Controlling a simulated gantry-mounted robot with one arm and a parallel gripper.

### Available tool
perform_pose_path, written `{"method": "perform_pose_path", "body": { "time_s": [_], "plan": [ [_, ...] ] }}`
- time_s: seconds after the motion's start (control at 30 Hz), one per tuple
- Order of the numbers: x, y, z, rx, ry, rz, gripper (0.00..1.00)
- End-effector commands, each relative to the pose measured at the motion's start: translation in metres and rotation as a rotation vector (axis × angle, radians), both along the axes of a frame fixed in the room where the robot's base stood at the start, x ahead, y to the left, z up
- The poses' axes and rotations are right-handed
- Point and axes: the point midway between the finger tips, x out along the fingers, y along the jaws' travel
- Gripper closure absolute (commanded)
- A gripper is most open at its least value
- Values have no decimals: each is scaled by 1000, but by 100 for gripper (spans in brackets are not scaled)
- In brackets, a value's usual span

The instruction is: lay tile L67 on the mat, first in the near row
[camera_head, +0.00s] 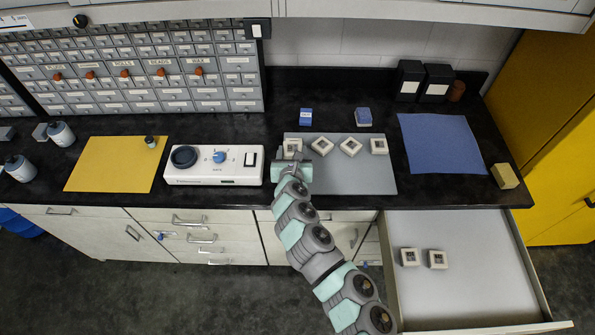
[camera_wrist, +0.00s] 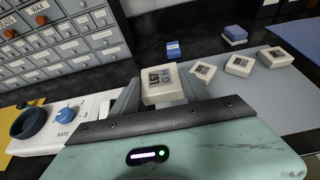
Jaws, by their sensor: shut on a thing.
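My gripper (camera_head: 291,157) is at the left part of the grey mat (camera_head: 345,180), shut on a cream square tile (camera_head: 292,146) with a dark printed top. In the wrist view the held tile (camera_wrist: 162,82) is between the two fingers, face up. I cannot read its label or tell whether it touches the mat. Three similar tiles lie along the mat's far side: one turned (camera_head: 322,146), another turned (camera_head: 350,147) and a straighter one at the right (camera_head: 379,146).
A white device with a blue knob (camera_head: 214,165) stands left of the mat. A blue box (camera_head: 306,117) and a blue-topped block (camera_head: 363,117) are behind it. A blue cloth (camera_head: 440,143) lies to the right. The mat's near part is bare right of my arm.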

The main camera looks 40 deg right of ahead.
Motion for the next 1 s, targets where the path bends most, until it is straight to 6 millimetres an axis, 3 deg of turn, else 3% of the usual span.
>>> {"method": "perform_pose_path", "body": {
  "time_s": [0.03,0.2,0.47,0.6,1.0],
  "plan": [
    [-1,-2,-17,4,2,-7,93],
    [-1,-1,-54,2,1,-4,93],
    [0,0,-78,0,-1,0,93],
    [-2,-2,-102,2,1,-7,93],
    [0,0,-109,-2,-1,-1,93]
  ]
}}
